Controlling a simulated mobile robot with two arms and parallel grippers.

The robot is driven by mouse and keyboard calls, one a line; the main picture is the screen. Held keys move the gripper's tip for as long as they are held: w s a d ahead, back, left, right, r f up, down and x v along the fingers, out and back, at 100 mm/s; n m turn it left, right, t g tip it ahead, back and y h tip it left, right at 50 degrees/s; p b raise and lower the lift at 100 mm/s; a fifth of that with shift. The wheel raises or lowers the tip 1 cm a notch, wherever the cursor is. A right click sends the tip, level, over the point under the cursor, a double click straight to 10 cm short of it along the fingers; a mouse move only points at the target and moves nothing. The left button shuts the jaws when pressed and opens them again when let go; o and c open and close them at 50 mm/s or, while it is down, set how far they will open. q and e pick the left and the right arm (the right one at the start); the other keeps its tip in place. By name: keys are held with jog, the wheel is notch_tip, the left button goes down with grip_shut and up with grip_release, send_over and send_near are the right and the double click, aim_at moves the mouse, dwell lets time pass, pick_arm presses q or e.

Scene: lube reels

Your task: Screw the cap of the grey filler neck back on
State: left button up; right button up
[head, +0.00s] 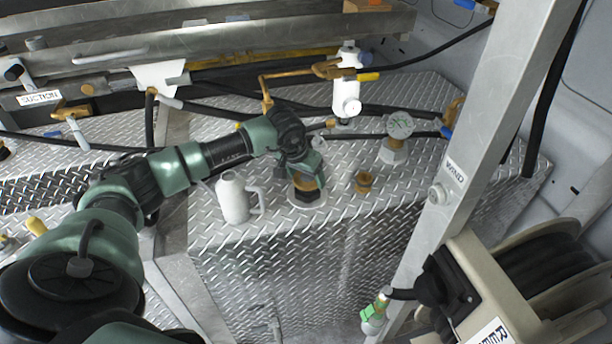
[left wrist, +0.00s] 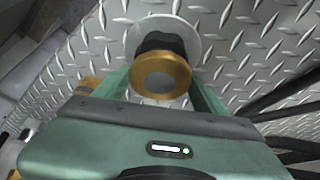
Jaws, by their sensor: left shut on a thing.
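My left gripper (head: 306,178) is over the filler neck on the diamond-plate tank top, pointing down. It is shut on a brass-coloured round cap (head: 305,184), which also shows between the two green fingers in the left wrist view (left wrist: 160,75). Directly below the cap is a black neck (head: 304,197) with a pale grey round flange (head: 318,204); in the left wrist view the black neck (left wrist: 160,42) and flange (left wrist: 192,38) show behind the cap. The cap appears lined up with the neck. Whether its thread is engaged cannot be told. My right gripper is not in view.
A white jug (head: 233,198) stands left of the neck. Black hoses and a white valve body (head: 346,95) lie behind. A metal post (head: 478,150) and hose reel (head: 530,275) are at right.

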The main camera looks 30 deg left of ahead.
pick_arm(q)
jog(key=shift+f, duration=0.15)
jog(key=o, duration=1.5)
jog(key=shift+o, duration=0.6)
